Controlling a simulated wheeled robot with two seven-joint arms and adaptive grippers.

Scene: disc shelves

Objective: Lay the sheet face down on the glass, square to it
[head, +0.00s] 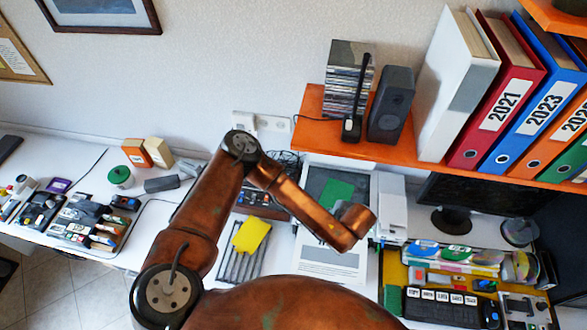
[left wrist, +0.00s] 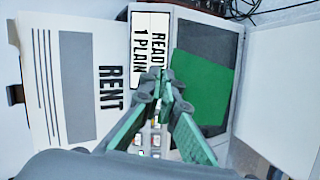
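The glass (head: 316,175) is a dark panel on the white scanner, and it also shows in the left wrist view (left wrist: 205,35). A plain green sheet (head: 337,193) lies on it, turned slightly out of line with its edges; the same sheet fills much of the glass in the left wrist view (left wrist: 203,88). A white page headed RENT (left wrist: 75,120) lies in front of the scanner. My left gripper (left wrist: 163,88) is over the scanner's front panel, beside the green sheet. Its fingertips meet with nothing visible between them. My forearm hides its fingers in the head view. My right gripper is out of view.
The raised white lid (left wrist: 283,85) stands beside the glass. An orange shelf (head: 400,155) with binders, a speaker (head: 391,103) and a disc stack hangs above. A grey rack with a yellow piece (head: 252,235) stands left. A tray of discs and boxes (head: 455,275) is at right.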

